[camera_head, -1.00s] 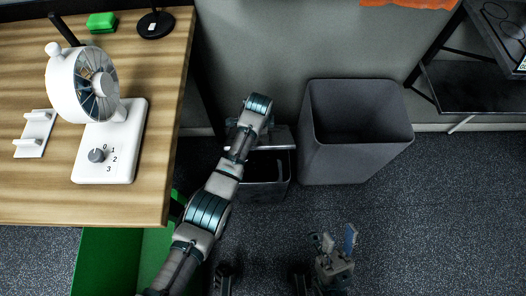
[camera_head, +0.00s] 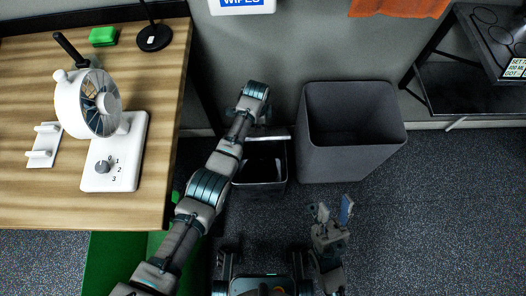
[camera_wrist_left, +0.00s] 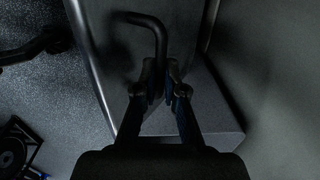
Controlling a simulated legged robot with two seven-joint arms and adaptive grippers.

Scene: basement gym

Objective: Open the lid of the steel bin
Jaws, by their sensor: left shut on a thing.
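The steel bin (camera_head: 260,183) is the small dark bin on the floor, left of the large grey bin. Its lid (camera_head: 270,137) is raised and shows nearly edge-on at the back, with the dark opening visible in front. In the left wrist view, my left gripper (camera_wrist_left: 160,82) is shut on the lid's bent black handle (camera_wrist_left: 150,21), with the lid's grey face around it. In the head view my left arm hides that grip. My right gripper (camera_head: 333,212) is open and empty above the floor, right of and in front of the steel bin.
The tall grey bin (camera_head: 345,160) stands close at the right. A wooden desk (camera_head: 60,205) with a white fan (camera_head: 88,103) is at the left. A green container (camera_head: 102,262) is below the desk. A dark shelf (camera_head: 460,87) stands at the far right. The front right floor is clear.

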